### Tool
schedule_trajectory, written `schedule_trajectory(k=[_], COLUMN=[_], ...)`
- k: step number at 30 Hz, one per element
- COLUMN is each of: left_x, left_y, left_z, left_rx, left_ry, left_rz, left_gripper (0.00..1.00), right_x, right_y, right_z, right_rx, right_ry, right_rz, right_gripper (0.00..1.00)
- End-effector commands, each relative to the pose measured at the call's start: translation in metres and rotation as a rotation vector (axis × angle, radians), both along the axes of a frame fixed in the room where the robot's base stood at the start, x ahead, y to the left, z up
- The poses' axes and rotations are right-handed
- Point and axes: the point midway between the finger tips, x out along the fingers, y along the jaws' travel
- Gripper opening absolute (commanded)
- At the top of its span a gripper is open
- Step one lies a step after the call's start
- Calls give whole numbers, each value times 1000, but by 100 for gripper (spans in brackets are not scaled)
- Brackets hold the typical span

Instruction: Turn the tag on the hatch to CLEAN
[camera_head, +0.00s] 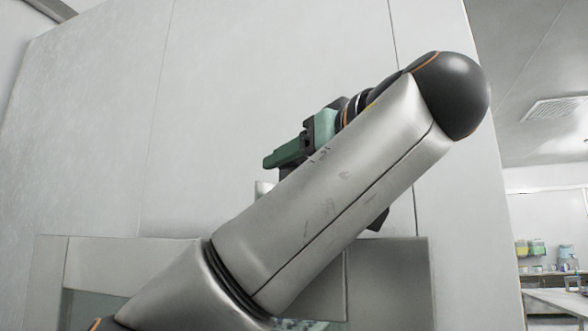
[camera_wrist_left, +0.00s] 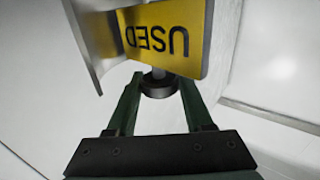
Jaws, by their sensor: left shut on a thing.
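The yellow tag (camera_wrist_left: 165,38) shows at the top of the left wrist view, with the word USED upside down in that picture. A short metal stem and a dark round knob (camera_wrist_left: 158,87) sit at its near edge. My left gripper (camera_wrist_left: 160,84) has its two green fingers on either side of the knob and is shut on it. In the head view my left gripper (camera_head: 272,160) is partly hidden behind my own forearm, and the tag's lettering is not seen there. I cannot tell the hatch's outline from the pale panels. My right gripper is not in view.
A tall pale panel wall (camera_head: 270,70) fills most of the head view. A grey frame (camera_head: 395,275) with a glassy part stands low in front. At the far right, a shelf with containers (camera_head: 537,247) and a bench (camera_head: 558,302) stand well back.

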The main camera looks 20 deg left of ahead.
Motion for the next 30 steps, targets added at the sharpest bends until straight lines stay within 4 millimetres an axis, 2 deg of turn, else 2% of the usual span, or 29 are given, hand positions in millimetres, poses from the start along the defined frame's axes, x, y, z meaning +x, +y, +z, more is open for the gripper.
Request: schedule_trajectory(k=[6,12,29,30], left_x=[1,1,0,0], left_y=[0,1,1,1], left_z=[2,2,1,1], left_rx=[-3,-3,1,1], left_ry=[3,2,0,0], left_rz=[126,196,229,229], left_gripper=[0,0,0,53], right_x=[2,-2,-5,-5], right_y=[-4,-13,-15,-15], right_z=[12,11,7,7], right_rx=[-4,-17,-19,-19], right_ry=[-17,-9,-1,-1], right_rz=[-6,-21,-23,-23], right_gripper=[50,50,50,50])
